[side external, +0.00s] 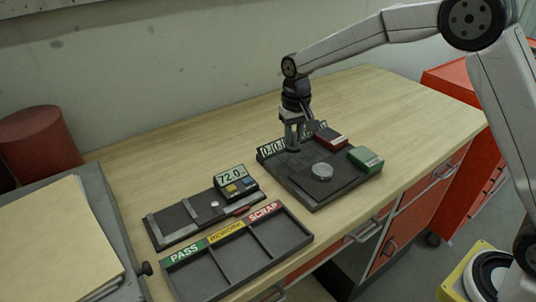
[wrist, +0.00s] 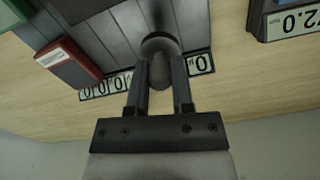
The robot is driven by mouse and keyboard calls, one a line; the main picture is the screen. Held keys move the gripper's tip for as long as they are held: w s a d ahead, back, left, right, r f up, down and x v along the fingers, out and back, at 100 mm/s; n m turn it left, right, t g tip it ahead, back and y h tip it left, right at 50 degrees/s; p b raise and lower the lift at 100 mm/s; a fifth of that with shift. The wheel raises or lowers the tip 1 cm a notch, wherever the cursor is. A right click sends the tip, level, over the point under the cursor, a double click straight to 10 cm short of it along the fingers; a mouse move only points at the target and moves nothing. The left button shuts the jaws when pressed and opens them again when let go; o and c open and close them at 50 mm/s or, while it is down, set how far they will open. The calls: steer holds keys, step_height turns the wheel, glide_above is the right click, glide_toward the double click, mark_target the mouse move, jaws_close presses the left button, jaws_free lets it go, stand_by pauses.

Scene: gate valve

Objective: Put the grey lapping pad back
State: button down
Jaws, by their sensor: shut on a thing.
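My gripper (side external: 292,138) points down at the back-left part of a dark tray (side external: 318,203). In the wrist view my gripper (wrist: 160,88) is shut on a grey rounded grip with a round, dark grey base, which I take to be the grey lapping pad (wrist: 160,45). In the side view its dark base (side external: 292,150) shows just under the fingers, low over the tray. I cannot tell whether it touches the tray. The fingers hide part of it and of the number strip behind.
The tray also holds a red block (side external: 331,138), a green block (side external: 365,158) and a silver disc (side external: 322,171). Left stand a gauge reading 72.0 (side external: 234,183) and a PASS, REWORK, SCRAP bin (side external: 235,262). The bench behind the tray is clear.

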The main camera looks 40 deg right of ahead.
mark_target(291, 147)
steer(key=shift+w+f, duration=0.2)
steer(key=shift+f, duration=0.05)
steer(key=shift+w+f, duration=0.1)
steer(key=shift+f, duration=0.05)
steer(key=shift+w+f, duration=0.1)
steer(key=shift+f, duration=1.5)
steer(key=shift+f, duration=0.1)
steer(key=shift+c, duration=2.4)
jaws_free()
step_height(291, 147, up, 12)
steer(key=shift+r, duration=0.1)
